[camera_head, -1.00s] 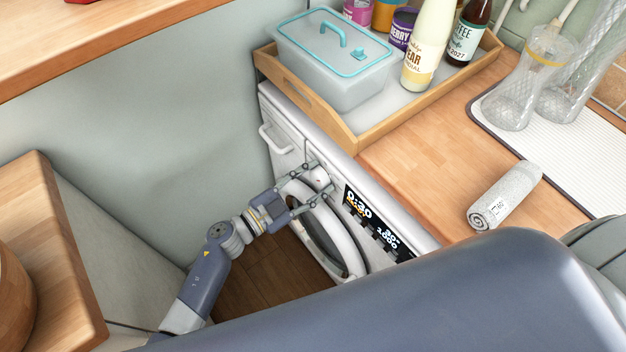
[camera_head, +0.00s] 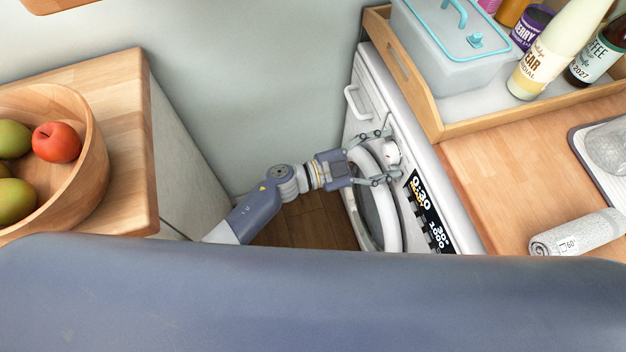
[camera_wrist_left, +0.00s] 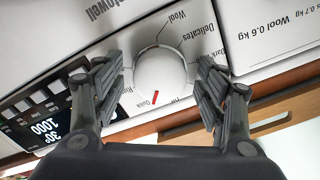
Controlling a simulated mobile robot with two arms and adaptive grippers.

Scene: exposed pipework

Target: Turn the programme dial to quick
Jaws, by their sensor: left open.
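The programme dial (camera_head: 392,153) is a white round knob on the front panel of the white washing machine (camera_head: 376,88). In the left wrist view the dial (camera_wrist_left: 160,72) has a red mark at its lower edge, pointing at or very near the printed word Quick. Wool, Delicates and Dark are printed around its upper and right side. My left gripper (camera_head: 385,157) is open, with one finger on each side of the dial; in the wrist view the fingers (camera_wrist_left: 160,88) appear slightly apart from it. My right gripper is out of view.
The display (camera_head: 424,205) reads 0:30, with 30° and 1000 below. The round door (camera_head: 390,225) lies below the dial. A wooden tray (camera_head: 425,108) with a lidded box and bottles stands on the worktop above. A fruit bowl (camera_head: 88,175) sits at left.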

